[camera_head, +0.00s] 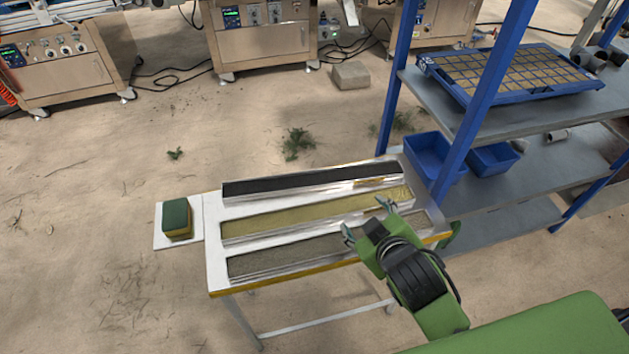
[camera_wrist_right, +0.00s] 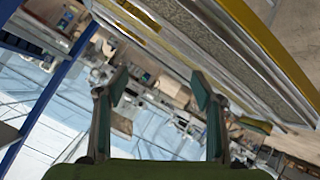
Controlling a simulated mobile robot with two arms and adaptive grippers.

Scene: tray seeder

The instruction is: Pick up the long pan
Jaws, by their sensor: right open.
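Several long narrow metal pans lie side by side on a white table; I cannot tell which one the task means. The back pan (camera_head: 285,187) has dark contents, the middle pan (camera_head: 290,218) yellowish contents, and the front pan (camera_head: 290,255) grey-brown contents. My right gripper (camera_head: 364,216) is open and empty, its fingers over the right part of the middle and front pans. In the right wrist view its two fingers (camera_wrist_right: 158,92) stand apart, with the long pans crossing the upper right. My left gripper is out of view.
The white table (camera_head: 214,240) has a yellow edge. A green and yellow sponge (camera_head: 177,218) sits on a white plate at its left. A blue-posted shelf (camera_head: 480,120) with blue bins (camera_head: 432,165) and a blue tray (camera_head: 437,77) stands close at right.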

